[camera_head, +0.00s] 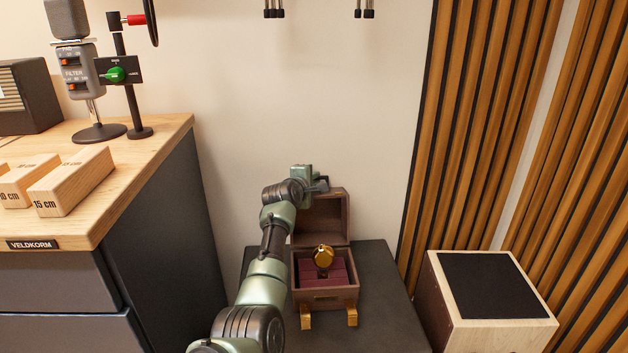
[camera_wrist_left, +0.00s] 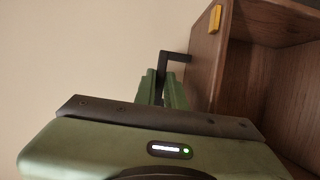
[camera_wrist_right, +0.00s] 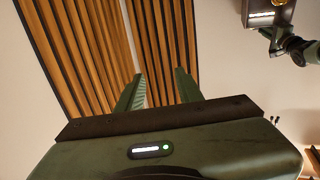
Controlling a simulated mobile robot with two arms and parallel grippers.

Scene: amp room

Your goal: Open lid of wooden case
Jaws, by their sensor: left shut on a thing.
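The wooden case (camera_head: 324,293) stands on a dark low surface, its lid (camera_head: 322,222) raised upright at the back. Inside, a gold round object (camera_head: 323,256) sits on dark red padding. My left gripper (camera_head: 318,184) is at the lid's top left edge. In the left wrist view my left gripper (camera_wrist_left: 162,88) is shut on a black bracket-like handle (camera_wrist_left: 176,58) on the lid, and the lid's hollow inside (camera_wrist_left: 285,75) shows at the right. My right gripper (camera_wrist_right: 157,85) is open and empty, seen only in the right wrist view, pointing toward slatted wall panels.
The case rests on two wooden blocks (camera_head: 328,316) on the dark table top (camera_head: 385,305). A desk (camera_head: 160,165) with a microphone and labelled blocks stands left. A wooden box with a black top (camera_head: 490,285) stands right. A wall is close behind the lid.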

